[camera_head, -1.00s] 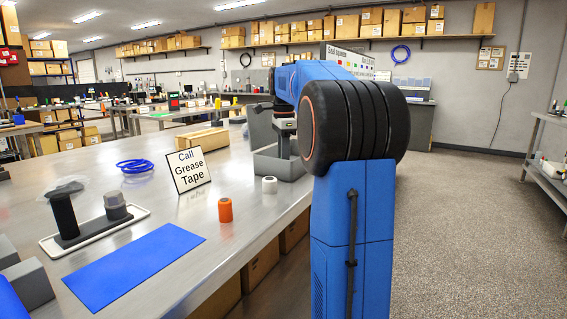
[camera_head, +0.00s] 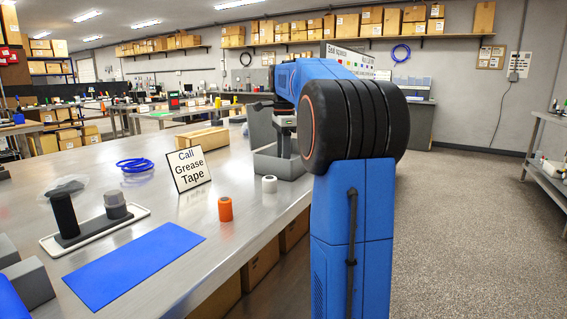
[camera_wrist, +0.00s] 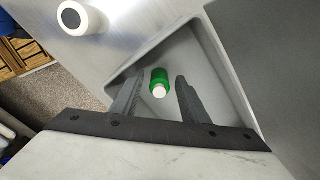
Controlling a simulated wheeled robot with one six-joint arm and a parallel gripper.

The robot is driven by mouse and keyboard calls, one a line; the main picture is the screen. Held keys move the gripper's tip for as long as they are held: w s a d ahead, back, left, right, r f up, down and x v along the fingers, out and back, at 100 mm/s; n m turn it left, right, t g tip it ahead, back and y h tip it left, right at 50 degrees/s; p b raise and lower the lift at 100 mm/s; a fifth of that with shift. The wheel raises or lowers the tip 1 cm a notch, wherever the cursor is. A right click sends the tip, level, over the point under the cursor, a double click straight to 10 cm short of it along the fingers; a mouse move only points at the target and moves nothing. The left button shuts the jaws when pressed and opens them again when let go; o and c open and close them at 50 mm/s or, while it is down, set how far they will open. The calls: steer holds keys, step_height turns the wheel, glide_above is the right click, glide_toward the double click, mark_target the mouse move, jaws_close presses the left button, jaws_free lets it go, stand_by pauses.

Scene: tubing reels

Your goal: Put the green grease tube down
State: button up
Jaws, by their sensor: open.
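The green grease tube (camera_wrist: 159,79) with a white cap is inside a grey bin (camera_wrist: 217,62) in the wrist view. My gripper (camera_wrist: 158,88) is open, with one finger on each side of the tube and a visible gap to both. The tube's cap end points toward my gripper. In the head view the grey bin (camera_head: 276,166) stands at the bench's right edge. The tube cannot be seen there, and my arm hides most of the gripper.
A white roll (camera_head: 269,184) and an orange roll (camera_head: 225,209) stand on the bench near the bin. The bench between the sign and mat is clear.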

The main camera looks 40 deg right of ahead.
step_height(320, 180, up, 11)
steer(key=shift+r, duration=0.15)
stand_by(0.8)
